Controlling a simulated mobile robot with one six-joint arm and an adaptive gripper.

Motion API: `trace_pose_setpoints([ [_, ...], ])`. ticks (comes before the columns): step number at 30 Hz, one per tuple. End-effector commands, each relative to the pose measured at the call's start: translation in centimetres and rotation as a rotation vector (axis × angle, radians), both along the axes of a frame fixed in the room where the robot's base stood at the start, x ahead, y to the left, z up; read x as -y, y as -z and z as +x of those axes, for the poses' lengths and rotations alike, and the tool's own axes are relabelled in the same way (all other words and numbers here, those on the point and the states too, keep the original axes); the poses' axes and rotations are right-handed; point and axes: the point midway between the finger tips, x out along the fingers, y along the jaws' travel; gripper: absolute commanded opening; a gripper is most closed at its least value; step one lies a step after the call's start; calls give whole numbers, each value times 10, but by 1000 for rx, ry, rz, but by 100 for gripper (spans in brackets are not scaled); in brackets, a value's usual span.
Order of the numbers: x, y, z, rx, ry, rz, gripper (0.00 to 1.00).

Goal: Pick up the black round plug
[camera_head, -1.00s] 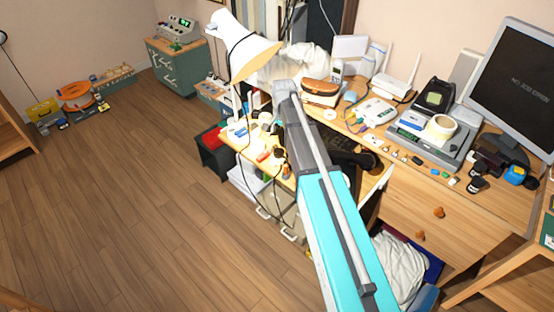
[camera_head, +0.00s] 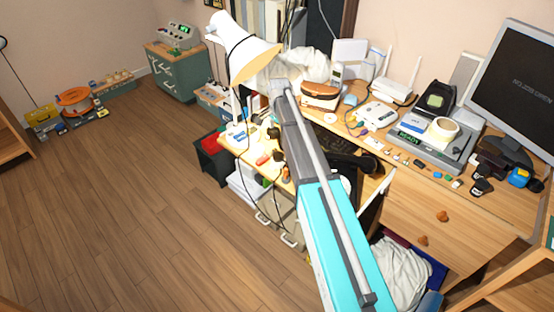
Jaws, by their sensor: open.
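I cannot single out the black round plug with certainty. Small black items (camera_head: 481,186) lie at the right end of the desk, too small to tell their shape. More small dark and coloured objects lie on the left part of the desk, near the lamp's foot. My turquoise and grey arm reaches up from the bottom across the middle of the desk. Its upper end is beside the lamp shade. My gripper cannot be made out; the arm seems to hide it.
A white desk lamp (camera_head: 247,50) stands left of my arm. A monitor (camera_head: 515,82), a phone device with a tape roll (camera_head: 441,131) and a white router (camera_head: 396,88) crowd the desk. A black bin (camera_head: 210,158) stands left. The wooden floor (camera_head: 120,220) is clear.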

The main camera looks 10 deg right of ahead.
Motion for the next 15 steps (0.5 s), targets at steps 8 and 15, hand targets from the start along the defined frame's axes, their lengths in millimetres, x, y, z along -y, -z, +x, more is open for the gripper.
trace_pose_setpoints([
  [8,0,25,0,0,-1,0,100],
  [15,-1,43,0,0,-1,0,100],
])
